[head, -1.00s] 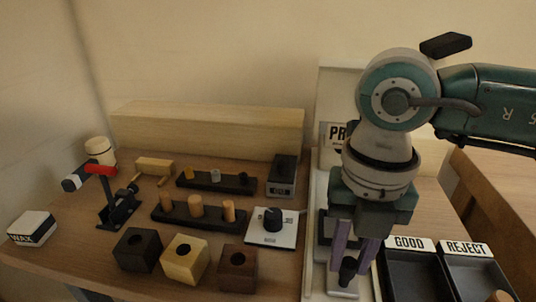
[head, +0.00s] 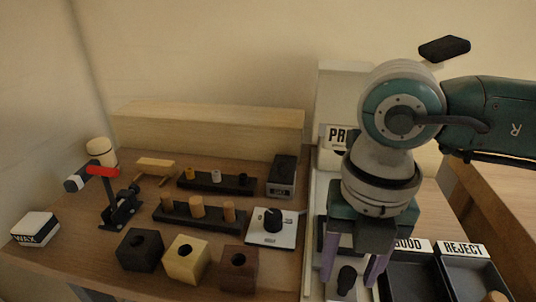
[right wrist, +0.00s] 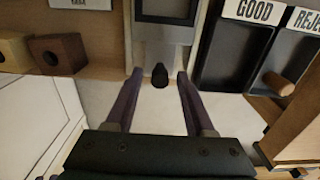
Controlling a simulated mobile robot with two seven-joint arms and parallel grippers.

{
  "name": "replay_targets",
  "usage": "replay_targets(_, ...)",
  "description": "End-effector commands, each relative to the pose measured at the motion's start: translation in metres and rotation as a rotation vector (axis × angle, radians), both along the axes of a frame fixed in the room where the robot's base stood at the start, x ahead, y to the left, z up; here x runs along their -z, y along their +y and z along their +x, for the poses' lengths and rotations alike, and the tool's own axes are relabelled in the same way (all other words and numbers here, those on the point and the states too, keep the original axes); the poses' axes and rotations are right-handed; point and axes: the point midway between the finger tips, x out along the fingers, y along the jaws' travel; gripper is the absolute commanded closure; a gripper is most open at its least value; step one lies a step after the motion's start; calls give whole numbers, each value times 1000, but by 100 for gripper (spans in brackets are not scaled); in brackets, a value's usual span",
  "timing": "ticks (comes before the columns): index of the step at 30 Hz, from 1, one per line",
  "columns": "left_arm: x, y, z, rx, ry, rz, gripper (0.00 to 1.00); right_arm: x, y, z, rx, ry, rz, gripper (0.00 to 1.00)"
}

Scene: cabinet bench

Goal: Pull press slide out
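The press stands behind my right arm, its label partly covered in the head view. Its slide is a pale grey plate (right wrist: 178,54) with an upright black knob (right wrist: 159,76) at its front end. The knob also shows in the head view (head: 346,279). My right gripper (right wrist: 160,73) is open, with one purple finger on each side of the knob and a visible gap on both sides. In the head view the right gripper (head: 352,278) hides part of the slide. My left gripper is in neither view.
Black trays marked GOOD and REJECT (head: 464,249) stand close to the right of the press. To the left are a dial box (head: 272,226), three bored blocks (head: 186,260), and peg racks (head: 200,212). A WAX box (head: 36,228) lies far left.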

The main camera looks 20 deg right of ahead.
Motion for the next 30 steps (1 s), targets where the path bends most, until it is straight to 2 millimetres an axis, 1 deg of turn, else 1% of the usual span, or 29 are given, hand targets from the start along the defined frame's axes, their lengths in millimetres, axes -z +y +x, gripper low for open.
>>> replay_targets(7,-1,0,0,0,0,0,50,-1,0,0,1,-1,-1,45)
replay_targets(11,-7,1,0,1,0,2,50,-7,0,1,1,-1,-1,45)
replay_targets(30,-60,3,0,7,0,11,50,-65,0,0,1,-2,-1,45)
